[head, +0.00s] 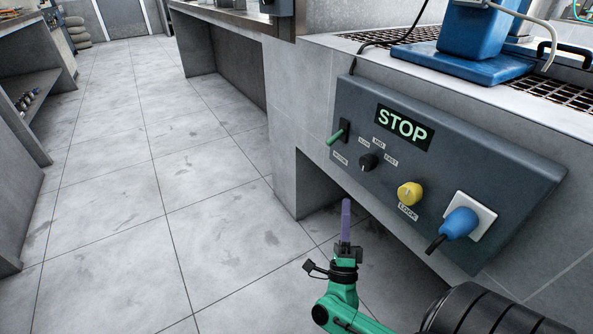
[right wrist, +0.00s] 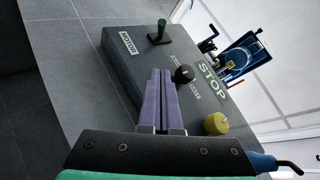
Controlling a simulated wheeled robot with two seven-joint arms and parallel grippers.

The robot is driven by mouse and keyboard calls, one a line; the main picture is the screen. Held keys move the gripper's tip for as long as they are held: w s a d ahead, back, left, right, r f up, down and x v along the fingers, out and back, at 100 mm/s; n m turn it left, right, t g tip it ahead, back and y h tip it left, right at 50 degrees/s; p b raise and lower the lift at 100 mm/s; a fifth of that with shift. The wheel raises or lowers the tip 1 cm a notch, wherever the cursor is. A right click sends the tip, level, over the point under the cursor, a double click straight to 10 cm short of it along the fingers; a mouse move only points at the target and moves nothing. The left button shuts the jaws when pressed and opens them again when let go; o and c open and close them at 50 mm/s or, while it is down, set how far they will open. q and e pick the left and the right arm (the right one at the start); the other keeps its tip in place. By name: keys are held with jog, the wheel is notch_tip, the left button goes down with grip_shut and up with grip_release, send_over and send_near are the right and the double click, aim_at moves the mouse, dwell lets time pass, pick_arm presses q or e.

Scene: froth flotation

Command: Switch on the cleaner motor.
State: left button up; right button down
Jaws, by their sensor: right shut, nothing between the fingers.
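The dark grey control panel (head: 360,105) is on the front of the bench and has a lit green STOP display (head: 404,128). The green-handled motor switch (head: 338,135) is at its left end, above a MOTOR label; it also shows in the right wrist view (right wrist: 160,32). A black speed knob (head: 367,161), marked slow, mid and fast, and a yellow lock knob (head: 409,193) are to its right. My right gripper (head: 346,202) has purple fingers, shut and empty, in front of and below the panel. In the right wrist view its fingertips (right wrist: 160,72) appear between switch and black knob. My left gripper is out of view.
A blue plug (head: 459,223) sits in a white socket (head: 483,214) at the panel's right. A blue machine (head: 468,38) stands above on the bench grating. The tiled floor (head: 130,200) to the left is clear. An open recess lies under the bench.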

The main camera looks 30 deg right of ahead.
jog(key=shift+r, duration=0.1)
send_near(335, 137)
jog(key=d+f+x, duration=0.1)
jog(key=x, duration=0.4)
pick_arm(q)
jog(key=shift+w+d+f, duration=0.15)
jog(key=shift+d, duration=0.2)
pick_arm(e)
jog(key=shift+w+a+r+y, duration=0.1)
jog(key=shift+r+y, duration=0.2)
